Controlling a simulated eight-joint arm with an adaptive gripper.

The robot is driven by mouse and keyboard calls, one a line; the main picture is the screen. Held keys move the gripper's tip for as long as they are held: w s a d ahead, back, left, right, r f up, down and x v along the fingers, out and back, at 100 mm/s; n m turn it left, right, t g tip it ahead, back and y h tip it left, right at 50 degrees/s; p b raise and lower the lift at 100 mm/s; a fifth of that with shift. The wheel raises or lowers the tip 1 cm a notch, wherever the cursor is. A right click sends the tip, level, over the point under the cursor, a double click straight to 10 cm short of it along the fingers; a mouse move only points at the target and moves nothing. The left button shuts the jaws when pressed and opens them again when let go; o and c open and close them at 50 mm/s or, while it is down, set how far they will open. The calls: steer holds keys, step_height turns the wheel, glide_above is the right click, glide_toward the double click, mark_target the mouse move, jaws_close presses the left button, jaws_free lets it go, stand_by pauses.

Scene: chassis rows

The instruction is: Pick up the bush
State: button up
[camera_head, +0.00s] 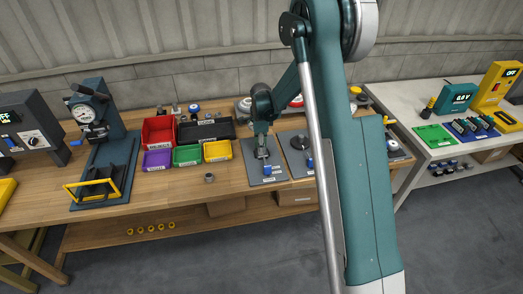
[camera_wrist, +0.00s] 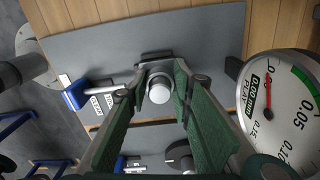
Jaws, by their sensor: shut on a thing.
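My gripper (camera_wrist: 160,92) is shut on a small round pale-metal piece (camera_wrist: 159,88), its lit end face showing between the green finger pads. I cannot tell whether this piece is the bush. In the head view, my gripper (camera_head: 262,150) is low over a grey plate (camera_head: 254,181) on the wooden bench. The plate also shows under the fingers in the wrist view (camera_wrist: 208,45); contact between the piece and plate is unclear. A small grey cylinder with a dark top, like a bush (camera_head: 209,178), stands alone on the bench, left of the plate.
A dial gauge (camera_wrist: 280,105) is close on the right in the wrist view. A blue part (camera_head: 267,170) sits on the plate. Red (camera_head: 158,131), purple (camera_head: 156,160), green and yellow bins stand to the left. A press (camera_head: 104,150) is farther left.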

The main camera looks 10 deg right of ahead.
steer(key=shift+r+p, duration=0.3)
steer(key=shift+r, duration=4.7)
steer(key=shift+r, duration=0.1)
steer(key=shift+r+p, duration=0.95)
steer(key=shift+r, duration=2.05)
steer(key=w+a+f+b, duration=0.1)
steer(key=w+a+f, duration=0.1)
steer(key=a, duration=1)
steer(key=w+a+f+b, duration=0.1)
steer(key=w+a+f, duration=0.1)
steer(key=a, duration=1)
steer(key=w+a+f+m+b, duration=0.1)
steer(key=a+f, duration=0.3)
steer(key=a, duration=0.8)
steer(key=shift+w+b, duration=0.5)
steer(key=shift+f, duration=0.1)
